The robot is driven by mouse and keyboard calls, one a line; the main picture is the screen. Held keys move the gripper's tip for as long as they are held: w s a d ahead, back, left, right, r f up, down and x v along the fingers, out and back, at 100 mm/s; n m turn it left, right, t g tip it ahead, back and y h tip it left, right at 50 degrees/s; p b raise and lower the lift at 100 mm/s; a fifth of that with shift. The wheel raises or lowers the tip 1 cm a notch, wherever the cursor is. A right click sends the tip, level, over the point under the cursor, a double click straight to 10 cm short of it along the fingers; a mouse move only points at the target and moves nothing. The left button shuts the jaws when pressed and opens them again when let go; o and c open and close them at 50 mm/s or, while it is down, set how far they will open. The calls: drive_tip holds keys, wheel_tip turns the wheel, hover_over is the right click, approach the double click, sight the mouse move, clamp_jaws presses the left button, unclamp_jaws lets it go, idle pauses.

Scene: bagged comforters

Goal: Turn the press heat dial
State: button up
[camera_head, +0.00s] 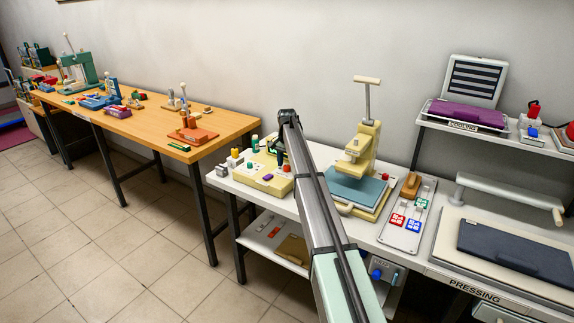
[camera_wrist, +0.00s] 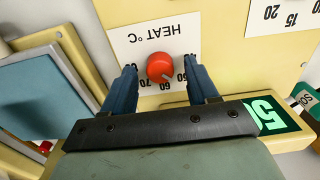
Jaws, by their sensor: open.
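The press heat dial is a red round knob (camera_wrist: 160,68) on a white plate marked "HEAT °C" (camera_wrist: 155,35), with numbers around it, in the wrist view. The plate sits on a cream control box, which the head view shows on the white bench (camera_head: 262,182). My gripper (camera_wrist: 160,66) is open, with one blue finger left of the knob and one right of it. I see gaps between knob and fingers; depth is hard to judge. In the head view my gripper (camera_head: 279,153) points down over the box, and which knob it is at is hard to tell.
A green display (camera_wrist: 272,113) is by the right finger, partly covered. A second numbered plate (camera_wrist: 280,14) is at upper right. The cream press (camera_head: 362,148) with its blue-grey pad (camera_head: 356,188) stands right of the box. An orange workbench (camera_head: 150,120) is at left.

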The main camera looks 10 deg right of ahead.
drive_tip(key=shift+f, duration=0.3)
drive_tip(key=c, duration=1)
drive_tip(key=shift+c, duration=0.2)
drive_tip(key=shift+n, duration=0.4)
drive_tip(key=n, duration=0.3)
drive_tip(key=shift+n, duration=2.5)
